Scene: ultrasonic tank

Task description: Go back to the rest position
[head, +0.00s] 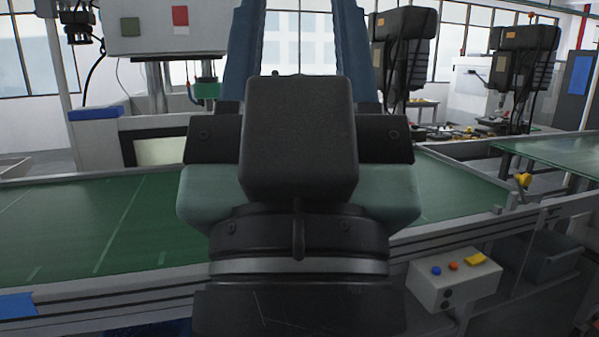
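My gripper (300,30) fills the middle of the head view, seen from behind, with its dark body and wrist below. Its two blue fingers point up and away from the camera and stand well apart. Only the far windows show between them, and no object is seen held. The fingertips run out of the top of the frame. The gripper body hides the middle of the green conveyor belt (90,225). I see no ultrasonic tank that I can make out for sure.
A control box (453,280) with coloured buttons is mounted on the conveyor's front at right. A grey machine (165,30) stands behind the belt at left. Dark machines (405,55) stand at the back right. The visible belt on the left is bare.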

